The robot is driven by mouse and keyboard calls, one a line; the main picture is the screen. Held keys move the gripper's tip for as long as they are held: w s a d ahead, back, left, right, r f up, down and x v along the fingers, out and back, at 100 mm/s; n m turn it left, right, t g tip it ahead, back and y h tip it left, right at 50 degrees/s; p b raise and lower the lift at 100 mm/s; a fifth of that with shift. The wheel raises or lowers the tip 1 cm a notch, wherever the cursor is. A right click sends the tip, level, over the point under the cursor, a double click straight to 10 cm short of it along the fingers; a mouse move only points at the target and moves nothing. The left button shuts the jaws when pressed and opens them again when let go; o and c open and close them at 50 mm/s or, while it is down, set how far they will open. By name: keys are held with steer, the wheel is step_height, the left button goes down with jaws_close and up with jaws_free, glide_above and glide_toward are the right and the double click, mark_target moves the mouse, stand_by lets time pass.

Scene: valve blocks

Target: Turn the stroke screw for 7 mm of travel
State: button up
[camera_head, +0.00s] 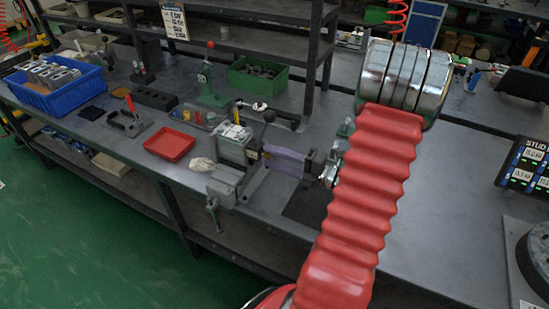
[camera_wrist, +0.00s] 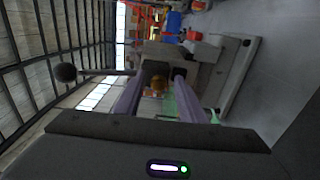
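The valve block (camera_head: 235,141) is a grey metal block held in a bench vise (camera_head: 226,182) near the front edge of the workbench. My gripper (camera_head: 262,152) reaches in from the right, level with the block, with its purple fingers pointing at the block's right side. In the wrist view the two purple fingers of my gripper (camera_wrist: 158,76) stand apart. A small round brass-coloured part (camera_wrist: 157,84), which looks like the stroke screw, shows between them with dark gaps at its sides. Contact with the fingers is not visible. The screw is hidden in the head view.
A black ball knob on a lever (camera_wrist: 66,72) stands left of my fingers in the wrist view. A red tray (camera_head: 170,144), a green press (camera_head: 208,82) and a blue crate (camera_head: 60,90) stand to the left.

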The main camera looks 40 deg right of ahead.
steer(key=shift+s, duration=0.1)
steer(key=v, duration=1.3)
steer(key=shift+s, duration=0.3)
steer(key=shift+d, duration=0.15)
stand_by(0.4)
